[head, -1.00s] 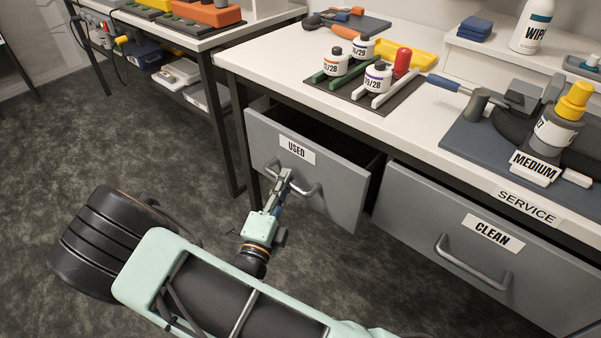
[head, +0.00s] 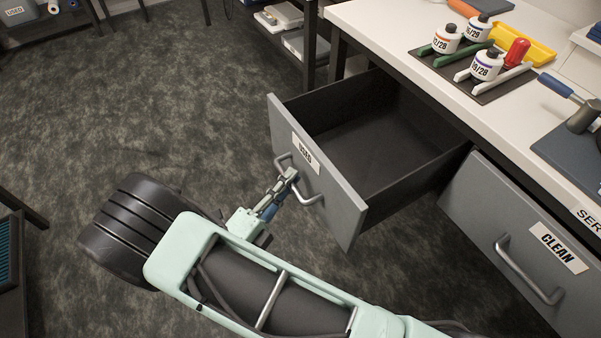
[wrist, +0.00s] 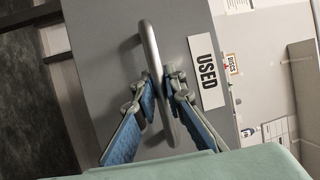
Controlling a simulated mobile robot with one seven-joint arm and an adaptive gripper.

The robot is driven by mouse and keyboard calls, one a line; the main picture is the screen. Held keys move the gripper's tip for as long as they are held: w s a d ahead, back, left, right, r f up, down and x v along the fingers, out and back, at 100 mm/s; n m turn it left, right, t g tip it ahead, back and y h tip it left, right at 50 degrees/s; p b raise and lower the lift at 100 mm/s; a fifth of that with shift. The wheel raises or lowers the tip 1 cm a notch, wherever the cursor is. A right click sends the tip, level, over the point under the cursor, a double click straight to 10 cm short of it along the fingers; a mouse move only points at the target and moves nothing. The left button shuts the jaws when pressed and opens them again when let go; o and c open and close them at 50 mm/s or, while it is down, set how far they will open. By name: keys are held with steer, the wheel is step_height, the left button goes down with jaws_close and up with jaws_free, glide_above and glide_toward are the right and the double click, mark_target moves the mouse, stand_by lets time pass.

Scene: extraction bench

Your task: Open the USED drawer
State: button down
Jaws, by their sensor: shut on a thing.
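The USED drawer (head: 318,190) is a grey drawer pulled far out from the bench, with its dark, empty-looking inside (head: 375,140) showing. Its front carries a white USED label (head: 306,154) and a metal bar handle (head: 312,198). My gripper (head: 290,176) is shut on the handle. In the wrist view the handle (wrist: 149,45) runs between the two blue-padded fingers (wrist: 160,88), and the USED label (wrist: 207,71) is just right of them.
The closed CLEAN drawer (head: 520,240) is to the right. The floor (head: 150,120) left of the drawer is clear.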

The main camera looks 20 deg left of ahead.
steer(key=shift+s+a, duration=0.1)
steer(key=shift+s, duration=0.05)
steer(key=c, duration=2)
jaws_free()
steer(key=shift+o, duration=0.2)
steer(key=v, duration=1.2)
